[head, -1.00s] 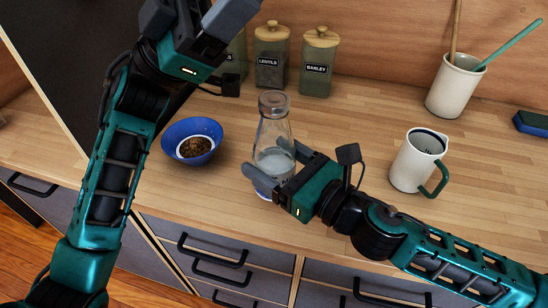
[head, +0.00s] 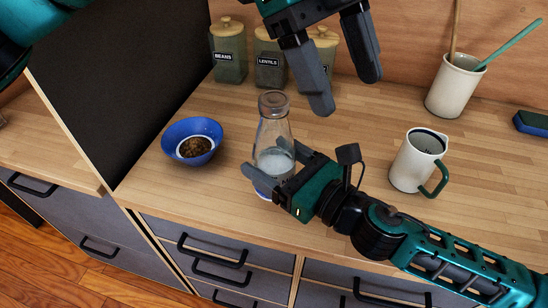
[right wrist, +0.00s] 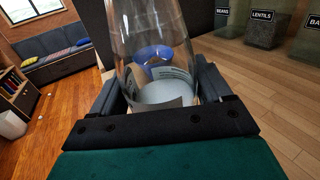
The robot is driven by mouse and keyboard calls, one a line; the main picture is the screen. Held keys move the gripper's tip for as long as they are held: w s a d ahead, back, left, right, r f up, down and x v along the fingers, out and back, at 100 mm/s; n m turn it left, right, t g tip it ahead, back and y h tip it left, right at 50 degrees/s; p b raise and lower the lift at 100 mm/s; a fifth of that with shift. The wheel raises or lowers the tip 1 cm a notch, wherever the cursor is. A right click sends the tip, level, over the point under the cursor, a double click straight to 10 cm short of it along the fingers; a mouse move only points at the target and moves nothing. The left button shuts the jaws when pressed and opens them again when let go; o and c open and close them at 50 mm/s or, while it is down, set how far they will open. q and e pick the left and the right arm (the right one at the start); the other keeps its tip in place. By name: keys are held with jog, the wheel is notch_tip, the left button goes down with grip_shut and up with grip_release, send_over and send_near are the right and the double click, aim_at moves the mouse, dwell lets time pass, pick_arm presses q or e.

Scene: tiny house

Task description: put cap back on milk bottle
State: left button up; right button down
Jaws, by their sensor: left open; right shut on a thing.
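The milk bottle (head: 274,132) is clear glass with a little milk low inside, and stands upright on the wooden counter. My right gripper (head: 276,163) is shut on its lower body, with a finger on either side; the bottle also fills the middle of the right wrist view (right wrist: 150,45). I cannot make out a separate cap, and the frames do not show clearly whether the bottle's mouth is covered. My left gripper (head: 346,92) is open, fingers pointing down, above the counter to the right of the bottle's neck. Nothing shows between its fingers.
A blue bowl (head: 168,135) with brown contents stands left of the bottle. Labelled canisters (head: 229,58) line the back wall, partly hidden by my left gripper. A white mug (head: 411,163) and a utensil crock (head: 452,88) stand to the right.

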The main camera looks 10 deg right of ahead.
aim_at(274, 98)
pick_arm(q)
jog(key=w+a+n+t+y, duration=0.1)
jog(key=w+a+r+n+t+y, duration=0.1)
jog(key=w+a, duration=0.1)
jog(key=w+a+r+n+t+y, duration=0.1)
jog(key=w+a+y, duration=0.1)
jog(key=shift+w+a+r+t, duration=0.15)
jog(key=shift+w+t, duration=0.1)
jog(key=shift+t, duration=0.15)
jog(key=shift+w+a+r, duration=0.3)
jog(key=shift+w+a, duration=0.05)
jog(key=shift+a, duration=0.05)
jog(key=shift+f, duration=4.05)
